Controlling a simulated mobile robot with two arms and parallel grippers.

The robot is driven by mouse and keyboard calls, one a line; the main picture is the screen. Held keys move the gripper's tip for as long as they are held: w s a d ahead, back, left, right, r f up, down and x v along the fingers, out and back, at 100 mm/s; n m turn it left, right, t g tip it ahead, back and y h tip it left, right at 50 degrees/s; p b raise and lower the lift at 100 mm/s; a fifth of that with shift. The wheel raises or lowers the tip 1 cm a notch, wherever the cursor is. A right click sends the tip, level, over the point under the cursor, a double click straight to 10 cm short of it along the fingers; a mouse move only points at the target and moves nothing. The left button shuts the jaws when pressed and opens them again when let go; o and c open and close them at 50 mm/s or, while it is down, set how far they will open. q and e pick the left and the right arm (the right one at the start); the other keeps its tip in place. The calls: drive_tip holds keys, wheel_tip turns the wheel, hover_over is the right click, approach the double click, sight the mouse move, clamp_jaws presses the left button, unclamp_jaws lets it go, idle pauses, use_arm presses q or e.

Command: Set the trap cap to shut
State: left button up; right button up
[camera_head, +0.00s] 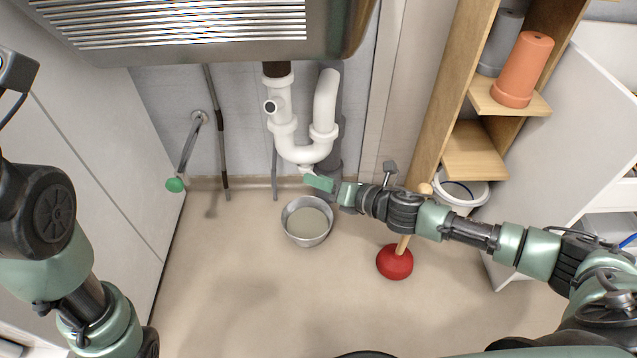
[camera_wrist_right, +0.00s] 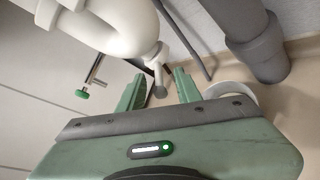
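The white trap pipe (camera_head: 305,150) hangs under the sink, its U-bend lowest. The trap cap (camera_head: 306,169) is a small pale piece under the bend, partly hidden by my right gripper (camera_head: 318,182). In the right wrist view the trap pipe (camera_wrist_right: 120,25) comes down from the top, and the cap (camera_wrist_right: 158,65) shows as a short stub with a grey end. My right gripper (camera_wrist_right: 157,88) is open, one finger on each side of that stub's end; I cannot tell whether either touches it. My left gripper is out of view; only my left arm shows.
A metal bowl (camera_head: 307,236) with greyish contents stands on the floor below the trap. A red plunger (camera_head: 395,263) stands under my right arm. A valve with a green knob (camera_head: 175,184) is at left. Wooden shelves (camera_head: 476,152) with pots stand at right. The front floor is clear.

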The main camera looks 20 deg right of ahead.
drive_tip(key=shift+w+a+f, duration=0.1)
drive_tip(key=shift+w, duration=0.1)
clamp_jaws()
idle(1.4)
